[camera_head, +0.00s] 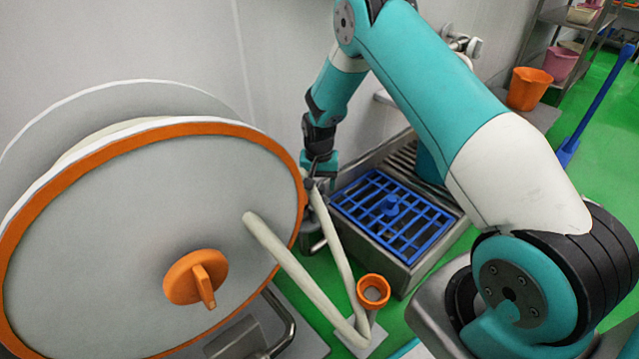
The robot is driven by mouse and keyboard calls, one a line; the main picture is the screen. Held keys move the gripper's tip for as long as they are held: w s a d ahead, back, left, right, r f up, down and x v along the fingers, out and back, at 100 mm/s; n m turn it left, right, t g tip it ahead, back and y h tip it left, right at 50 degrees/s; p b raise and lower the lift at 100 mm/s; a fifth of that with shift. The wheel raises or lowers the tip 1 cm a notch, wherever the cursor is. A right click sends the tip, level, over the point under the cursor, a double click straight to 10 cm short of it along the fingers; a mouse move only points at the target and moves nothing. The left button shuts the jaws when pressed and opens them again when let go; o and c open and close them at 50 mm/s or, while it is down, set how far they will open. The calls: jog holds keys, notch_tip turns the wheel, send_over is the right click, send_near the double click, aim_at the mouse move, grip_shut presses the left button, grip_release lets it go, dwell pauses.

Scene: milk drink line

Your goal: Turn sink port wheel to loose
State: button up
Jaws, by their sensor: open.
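My gripper (316,183) is at the end of my arm, just right of the orange rim of a large grey disc. It points down. Its fingers are small and partly hidden by the disc and a pale pipe, and they look open. I cannot clearly make out the sink port wheel; the gripper or the disc may hide it. A steel sink (408,275) stands right of the gripper, with a blue grid (425,218) on top.
The large disc (110,220) with an orange knob (196,278) fills the left. A pale pipe (300,280) runs from it near an orange ring (373,290). An orange bucket (529,88) and a pink bucket (560,63) stand at the back right. Green floor lies open at right.

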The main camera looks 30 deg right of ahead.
aim_at(319, 186)
notch_tip(319, 186, up, 17)
jog(key=p, duration=0.5)
jog(key=shift+f, duration=0.2)
